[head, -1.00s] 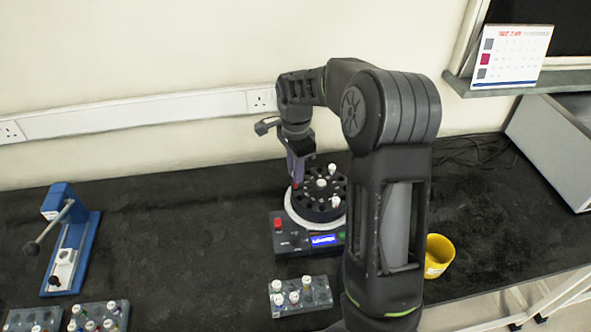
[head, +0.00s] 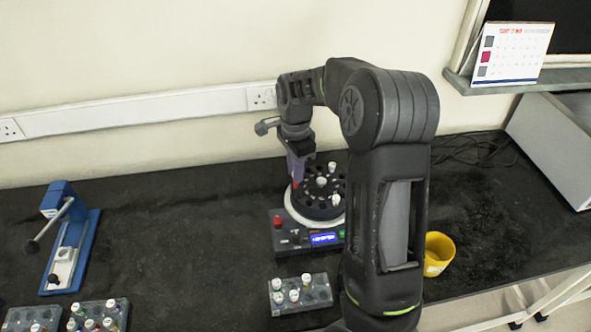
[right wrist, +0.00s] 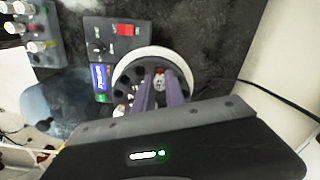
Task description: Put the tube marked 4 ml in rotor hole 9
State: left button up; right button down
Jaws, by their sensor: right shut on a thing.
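The dark round rotor (head: 311,205) sits in a light ring on a centrifuge base (head: 284,245) with a red switch and a lit blue display. White-capped tubes (head: 332,167) stand in it at the back and front right. My right gripper (head: 296,182) points down over the rotor's left side. Its purple fingers, also in the right wrist view (right wrist: 161,88), are shut on a tube with a red and white top (right wrist: 160,79). Its mark cannot be read, and its lower end is hidden. The hole numbers are too small to read. My left gripper is out of view.
A grey rack (head: 317,294) with several white-capped tubes stands in front of the centrifuge. Two more racks (head: 118,306) are at the front left, near a blue press-like device (head: 85,225). A yellow cup (head: 439,252) stands right of my right arm. The bench between is clear.

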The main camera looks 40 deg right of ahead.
jog(key=shift+f, duration=0.2)
jog(key=shift+f+b, duration=0.85)
jog(key=shift+f, duration=0.25)
jog(key=shift+f, duration=0.1)
jog(key=c, duration=1.3)
grip_release()
jog(key=shift+o, duration=0.2)
jog(key=shift+o, duration=1.3)
